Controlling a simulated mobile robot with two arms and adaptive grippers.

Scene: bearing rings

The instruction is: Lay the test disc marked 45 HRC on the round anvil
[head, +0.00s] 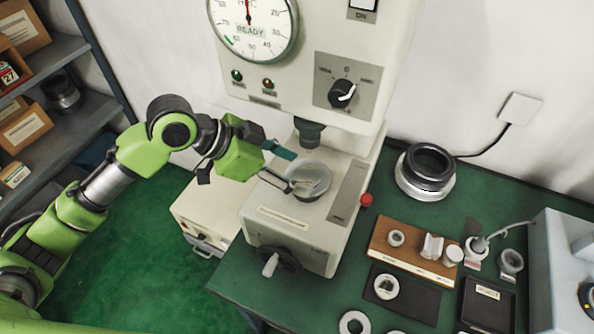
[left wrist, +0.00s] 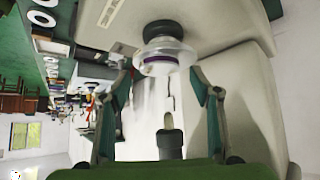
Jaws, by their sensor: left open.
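The round anvil (head: 314,190) of the hardness tester stands under the indenter (head: 309,133). In the left wrist view the anvil (left wrist: 163,31) appears upside down. A pale disc with a purple band (left wrist: 157,64) rests against the anvil's top face there; its marking cannot be read. My left gripper (head: 288,170) is open beside the anvil, its fingers apart. In the left wrist view my left gripper's fingertips (left wrist: 161,82) stand either side of the disc with gaps, and the indenter (left wrist: 169,124) shows between the fingers. My right gripper is out of view.
A wooden rack (head: 381,250) with several small pieces stands right of the tester. A dark mat (head: 412,304) with a ring-shaped piece (head: 386,286) lies in front of it. The tester column and dial housing (head: 290,85) rise close above my gripper.

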